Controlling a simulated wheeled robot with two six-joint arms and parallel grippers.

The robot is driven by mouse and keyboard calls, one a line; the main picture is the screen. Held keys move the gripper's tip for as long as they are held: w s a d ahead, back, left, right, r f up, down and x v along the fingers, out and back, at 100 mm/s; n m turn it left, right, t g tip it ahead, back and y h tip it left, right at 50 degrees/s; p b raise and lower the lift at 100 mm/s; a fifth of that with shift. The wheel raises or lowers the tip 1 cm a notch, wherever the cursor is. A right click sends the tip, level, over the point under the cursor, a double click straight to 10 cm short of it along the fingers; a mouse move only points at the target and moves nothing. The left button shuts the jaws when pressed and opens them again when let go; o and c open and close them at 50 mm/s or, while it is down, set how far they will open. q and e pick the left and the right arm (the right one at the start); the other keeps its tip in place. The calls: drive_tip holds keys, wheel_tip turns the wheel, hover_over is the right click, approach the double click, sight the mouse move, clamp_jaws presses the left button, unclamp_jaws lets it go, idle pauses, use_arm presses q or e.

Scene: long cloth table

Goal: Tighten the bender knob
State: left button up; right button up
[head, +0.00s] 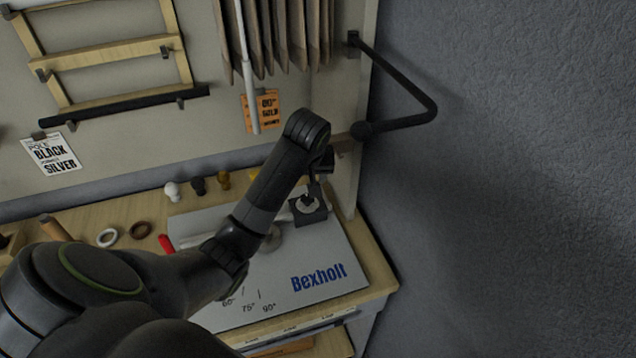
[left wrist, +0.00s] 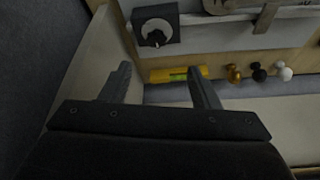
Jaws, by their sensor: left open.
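The bender (head: 325,255) is a pale grey plate marked "Bexholt" with printed angle marks, lying on the wooden bench. Its knob, a dark dial with a light ring (head: 308,204), sits on a black block at the plate's far right corner. In the left wrist view the knob (left wrist: 154,34) shows whole, beyond the fingertips and apart from them. My left gripper (head: 317,188) is above and close to the knob in the head view. In the left wrist view its fingers (left wrist: 158,68) are spread with nothing held between them. My right gripper is not in view.
A yellow spirit level (left wrist: 178,74) lies along the bench's back, near the fingers in the wrist view. White (head: 172,191), black (head: 198,186) and gold (head: 223,180) knobs stand beside it.

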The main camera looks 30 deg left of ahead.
use_arm(q)
drive_tip(key=w+r, duration=0.1)
drive_tip(key=b, duration=0.3)
approach(307, 197)
drive_tip(key=x, duration=0.6)
drive_tip(key=shift+p+x, duration=0.3)
drive_tip(key=shift+x, duration=0.6)
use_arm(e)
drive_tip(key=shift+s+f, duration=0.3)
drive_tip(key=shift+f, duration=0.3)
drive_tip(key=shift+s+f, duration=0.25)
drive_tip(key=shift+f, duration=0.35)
use_arm(q)
drive_tip(key=c, duration=1)
